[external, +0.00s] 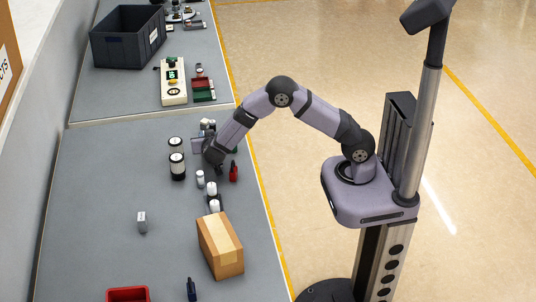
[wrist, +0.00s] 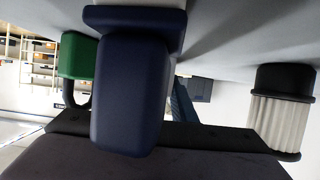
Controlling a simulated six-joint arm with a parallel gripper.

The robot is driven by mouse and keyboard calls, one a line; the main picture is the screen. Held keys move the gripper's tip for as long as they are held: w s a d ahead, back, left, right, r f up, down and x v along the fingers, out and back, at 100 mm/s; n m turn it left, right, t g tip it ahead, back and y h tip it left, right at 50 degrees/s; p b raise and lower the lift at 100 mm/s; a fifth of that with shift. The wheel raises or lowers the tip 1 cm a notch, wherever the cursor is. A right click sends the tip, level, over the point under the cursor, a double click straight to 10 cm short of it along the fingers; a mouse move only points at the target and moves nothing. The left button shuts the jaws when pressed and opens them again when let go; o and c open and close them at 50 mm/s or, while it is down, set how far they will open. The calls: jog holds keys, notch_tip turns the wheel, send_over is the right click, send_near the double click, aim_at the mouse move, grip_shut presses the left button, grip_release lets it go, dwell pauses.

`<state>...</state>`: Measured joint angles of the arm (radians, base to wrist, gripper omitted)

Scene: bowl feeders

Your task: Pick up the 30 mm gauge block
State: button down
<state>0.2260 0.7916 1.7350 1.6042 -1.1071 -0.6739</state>
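A small grey block (external: 142,221) with a pale marked face stands alone on the grey bench, left of centre in the external view. It looks like the gauge block, but its marking is too small to read. My gripper (external: 213,160) is low over the bench, behind and to the right of that block and well apart from it. It is among bottles and jars, and its fingers are too small and covered to read. In the wrist view a dark blue object (wrist: 132,95) fills the middle, very close. I cannot identify the block there.
Black-and-white cylinders (external: 177,165) stand left of my gripper, a red bottle (external: 234,172) to its right and a small white bottle (external: 200,178) in front. A cardboard box (external: 220,246) and red bin (external: 128,294) are nearer. The bench around the grey block is clear.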

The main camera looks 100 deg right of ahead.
notch_tip(320, 180, up, 10)
jog(key=shift+r, duration=0.1)
dwell(0.7)
